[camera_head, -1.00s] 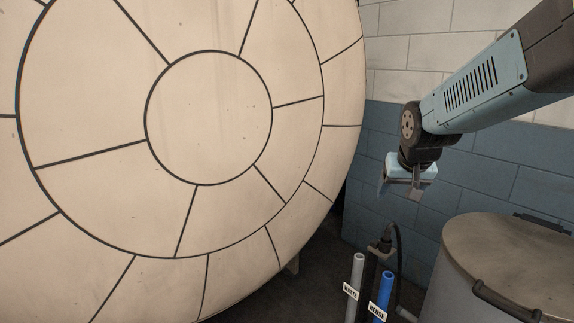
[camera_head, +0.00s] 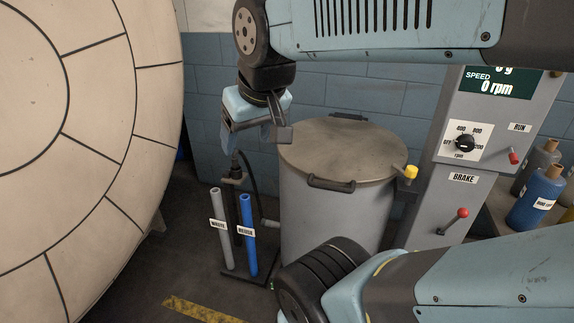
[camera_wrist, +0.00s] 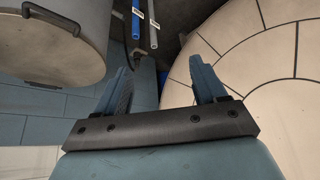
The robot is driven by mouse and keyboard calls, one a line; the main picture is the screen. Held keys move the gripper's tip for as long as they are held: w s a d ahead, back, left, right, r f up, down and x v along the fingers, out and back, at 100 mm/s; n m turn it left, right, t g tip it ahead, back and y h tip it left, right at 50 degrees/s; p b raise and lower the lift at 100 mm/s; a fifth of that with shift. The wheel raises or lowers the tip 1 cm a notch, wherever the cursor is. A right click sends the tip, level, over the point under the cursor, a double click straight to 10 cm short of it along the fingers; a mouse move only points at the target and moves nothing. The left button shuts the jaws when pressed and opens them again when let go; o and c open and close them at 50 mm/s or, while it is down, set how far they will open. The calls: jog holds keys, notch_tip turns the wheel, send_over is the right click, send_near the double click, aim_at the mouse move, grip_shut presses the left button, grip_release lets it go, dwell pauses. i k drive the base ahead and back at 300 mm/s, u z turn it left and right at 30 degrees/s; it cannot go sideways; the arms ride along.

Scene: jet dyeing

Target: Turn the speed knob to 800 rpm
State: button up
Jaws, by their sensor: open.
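The black speed knob (camera_head: 465,143) sits on a white dial plate on the grey control panel (camera_head: 474,107) at the right of the head view. The plate has marks around the knob, with OFF at left and 800 at upper right; the knob's pointing direction is too small to tell. The speed display (camera_head: 497,84) reads 0 rpm. My gripper (camera_head: 246,137) hangs far left of the panel, in front of the blue wall, apart from the knob. In the wrist view my gripper (camera_wrist: 162,72) has its two fingers spread with nothing between them. The knob is not in the wrist view.
A grey lidded drum (camera_head: 335,215) stands between my gripper and the panel. Below the knob is a red brake lever (camera_head: 463,213); a red run switch (camera_head: 514,157) is at its right. Waste (camera_head: 218,245) and reuse (camera_head: 248,250) pipes stand left of the drum. Bottles (camera_head: 537,198) stand at far right.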

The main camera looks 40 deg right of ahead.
aim_at(465, 142)
jog(key=u, duration=1.1)
jog(key=i, duration=0.1)
jog(key=z, duration=2.9)
jog(key=k, duration=0.95)
jog(key=z, duration=0.15)
jog(key=i, duration=0.95)
jog(key=u, duration=0.1)
